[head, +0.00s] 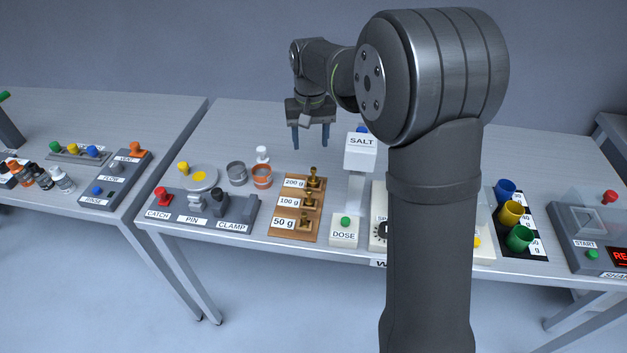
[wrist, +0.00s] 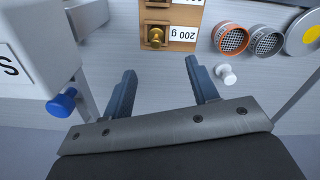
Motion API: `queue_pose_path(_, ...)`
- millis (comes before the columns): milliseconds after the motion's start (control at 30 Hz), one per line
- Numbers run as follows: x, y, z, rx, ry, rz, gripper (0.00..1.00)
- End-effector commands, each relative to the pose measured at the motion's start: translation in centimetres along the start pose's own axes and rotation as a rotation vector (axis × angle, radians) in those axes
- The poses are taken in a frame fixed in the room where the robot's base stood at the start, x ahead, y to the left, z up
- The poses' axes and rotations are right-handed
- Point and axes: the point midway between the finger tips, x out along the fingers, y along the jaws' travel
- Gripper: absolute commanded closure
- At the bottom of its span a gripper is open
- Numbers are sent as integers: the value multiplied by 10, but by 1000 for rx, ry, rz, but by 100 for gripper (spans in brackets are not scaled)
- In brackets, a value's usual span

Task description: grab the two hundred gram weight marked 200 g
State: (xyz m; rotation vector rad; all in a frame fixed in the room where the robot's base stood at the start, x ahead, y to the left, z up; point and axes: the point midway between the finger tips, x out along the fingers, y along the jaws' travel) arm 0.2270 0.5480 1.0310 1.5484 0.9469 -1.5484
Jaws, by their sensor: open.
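The 200 g weight is a small brass knobbed piece (head: 314,174) in the rear slot of a wooden block (head: 291,237), beside its "200 g" label. In the wrist view the brass weight (wrist: 155,37) sits in its slot on the wooden block (wrist: 183,14), ahead of the fingers and between their lines. My gripper (head: 311,143) is open and empty, above and behind the block in the head view. Its two blue-grey fingers (wrist: 165,85) are apart in the wrist view. Two more brass weights, marked 100 g (head: 310,199) and 50 g (head: 304,222), stand nearer the front.
The salt hopper (head: 360,152) stands right of the block; its blue knob (wrist: 62,103) is near my left finger. A white knobbed piece (wrist: 226,74) lies close to the right finger. Round sieve cups (head: 262,177) stand left of the block.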

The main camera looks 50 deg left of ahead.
Motion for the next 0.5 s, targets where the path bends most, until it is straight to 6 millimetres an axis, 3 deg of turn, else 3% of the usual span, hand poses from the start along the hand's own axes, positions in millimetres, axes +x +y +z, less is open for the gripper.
queue_pose_path(100,28,0,1,-1,-4,0,46)
queue_pose_path(300,64,0,1,-1,-4,0,46)
queue_pose_path(500,77,1,0,-1,-1,0,46)
